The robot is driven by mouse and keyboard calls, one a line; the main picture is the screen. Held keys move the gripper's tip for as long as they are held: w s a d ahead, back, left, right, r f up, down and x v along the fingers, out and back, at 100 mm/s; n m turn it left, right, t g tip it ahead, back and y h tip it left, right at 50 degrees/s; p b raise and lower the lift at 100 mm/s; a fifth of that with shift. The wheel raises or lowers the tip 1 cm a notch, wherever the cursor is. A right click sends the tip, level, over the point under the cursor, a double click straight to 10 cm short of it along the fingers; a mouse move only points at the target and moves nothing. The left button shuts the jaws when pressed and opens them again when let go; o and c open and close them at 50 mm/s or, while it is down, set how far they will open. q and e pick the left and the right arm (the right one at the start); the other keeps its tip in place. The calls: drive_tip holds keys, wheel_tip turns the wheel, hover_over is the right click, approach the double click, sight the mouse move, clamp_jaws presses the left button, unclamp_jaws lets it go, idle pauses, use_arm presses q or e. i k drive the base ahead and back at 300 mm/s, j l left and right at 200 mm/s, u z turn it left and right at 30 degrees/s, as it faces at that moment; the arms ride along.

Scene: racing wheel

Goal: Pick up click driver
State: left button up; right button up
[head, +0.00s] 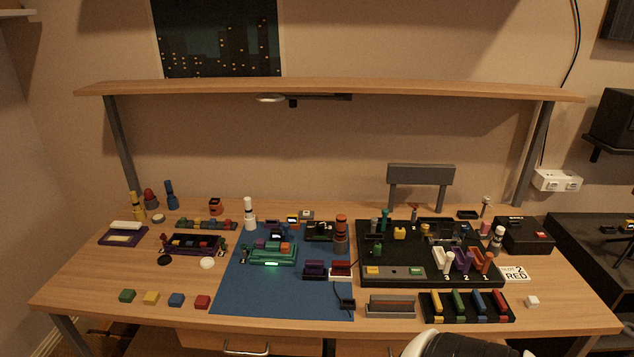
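I cannot tell for sure which object is the click driver. A thin pale-topped piece (485,206) stands behind the tray. They are too small to tell apart by type. Neither gripper shows in the head view.
The wooden table (110,275) holds a blue mat (240,295) with a green device (272,256). A black rack of coloured bars (466,306) lies at the front right. A shelf (330,89) spans above. A white rounded shape (455,343) overlaps the front edge.

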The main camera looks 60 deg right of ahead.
sight(341, 219)
drive_tip(key=z, duration=1.9)
drive_tip(key=i+j+u, duration=0.25)
drive_tip(key=j, duration=0.2)
drive_tip(key=i+j+u, duration=0.2)
drive_tip(key=i+j, duration=0.2)
